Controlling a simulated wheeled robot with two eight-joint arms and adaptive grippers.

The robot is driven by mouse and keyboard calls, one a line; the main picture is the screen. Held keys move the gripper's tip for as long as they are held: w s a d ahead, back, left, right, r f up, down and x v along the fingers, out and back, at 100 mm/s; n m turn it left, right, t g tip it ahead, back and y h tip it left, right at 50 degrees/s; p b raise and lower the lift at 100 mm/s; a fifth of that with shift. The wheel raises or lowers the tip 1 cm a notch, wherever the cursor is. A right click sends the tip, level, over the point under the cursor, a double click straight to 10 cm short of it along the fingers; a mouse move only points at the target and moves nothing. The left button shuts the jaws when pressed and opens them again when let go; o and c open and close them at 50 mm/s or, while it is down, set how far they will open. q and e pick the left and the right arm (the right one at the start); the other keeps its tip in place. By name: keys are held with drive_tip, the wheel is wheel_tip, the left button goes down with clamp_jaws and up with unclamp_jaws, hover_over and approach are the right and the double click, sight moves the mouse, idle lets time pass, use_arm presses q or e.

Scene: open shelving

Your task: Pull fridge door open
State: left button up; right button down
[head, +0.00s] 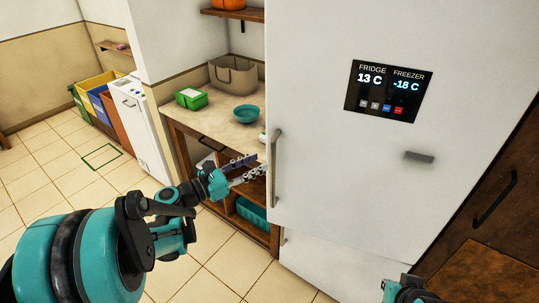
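The white fridge door (340,190) fills the right middle of the head view and looks closed. Its vertical grey handle (276,168) is on the door's left side. My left gripper (261,163) is just left of the handle, with its two fingers apart and pointing toward it. No finger is seen around the handle, and I cannot tell whether the tips touch it. Only a small part of my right gripper or wrist (405,291) shows at the bottom edge; its fingers cannot be made out.
A wooden counter (222,118) left of the fridge holds a green box (191,99), a teal bowl (246,113) and a grey basket (232,76). A brown cabinet (490,225) stands at the right. Tiled floor (215,260) is free in front of the counter.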

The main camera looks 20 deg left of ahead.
use_arm(q)
drive_tip(key=b+x, duration=0.1)
drive_tip(key=x, duration=0.6)
drive_tip(key=shift+s, duration=0.1)
clamp_jaws()
